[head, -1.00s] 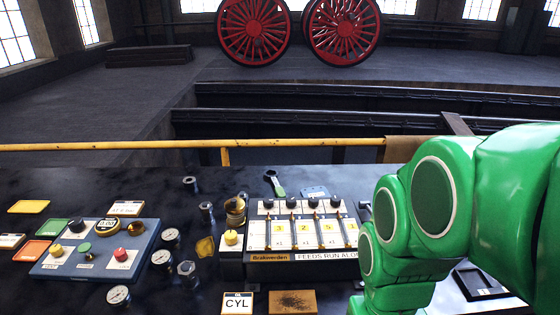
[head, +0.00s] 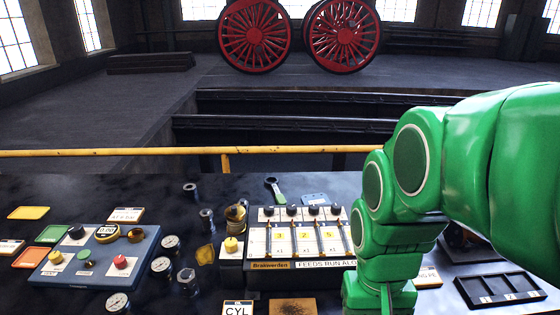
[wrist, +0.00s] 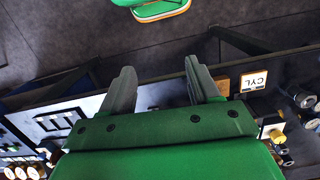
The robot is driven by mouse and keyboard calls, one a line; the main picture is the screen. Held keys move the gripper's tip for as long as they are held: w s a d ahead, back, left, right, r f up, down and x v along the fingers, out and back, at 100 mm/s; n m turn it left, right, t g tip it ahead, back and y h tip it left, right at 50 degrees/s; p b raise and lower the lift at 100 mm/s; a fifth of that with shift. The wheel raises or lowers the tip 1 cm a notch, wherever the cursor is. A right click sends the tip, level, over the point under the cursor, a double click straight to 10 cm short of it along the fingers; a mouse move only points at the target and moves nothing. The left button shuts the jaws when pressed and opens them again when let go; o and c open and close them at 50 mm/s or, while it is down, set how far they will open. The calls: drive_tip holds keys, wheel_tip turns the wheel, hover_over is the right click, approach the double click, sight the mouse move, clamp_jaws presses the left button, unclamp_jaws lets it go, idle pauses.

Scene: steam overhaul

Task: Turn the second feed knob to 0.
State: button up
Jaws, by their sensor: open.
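The feed panel (head: 299,265) stands on the bench in the head view, with a row of black knobs (head: 268,211) along its top. The second feed knob (head: 291,210), counted from the left, sits above a white strip; I cannot read its setting surely. Nothing touches the second knob.
A CYL card (head: 237,308) and a brown pad (head: 292,307) lie in front of the panel. A blue panel (head: 95,272) and several gauges (head: 118,303) are left. A black tray (head: 500,288) lies right. A yellow rail (head: 120,153) runs behind the bench.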

drive_tip(key=w+a+r+m, duration=0.1)
drive_tip(key=w+r+m, duration=0.15)
drive_tip(key=w, duration=1.05)
drive_tip(key=m+t, duration=0.2)
drive_tip(key=m, duration=0.4)
hover_over(292, 207)
wheel_tip(292, 207, down, 5)
drive_tip(key=shift+w+r, duration=0.1)
drive_tip(key=shift+r, duration=0.1)
drive_tip(key=shift+f, duration=3.95)
drive_tip(key=c, duration=1)
drive_tip(key=shift+c, duration=0.2)
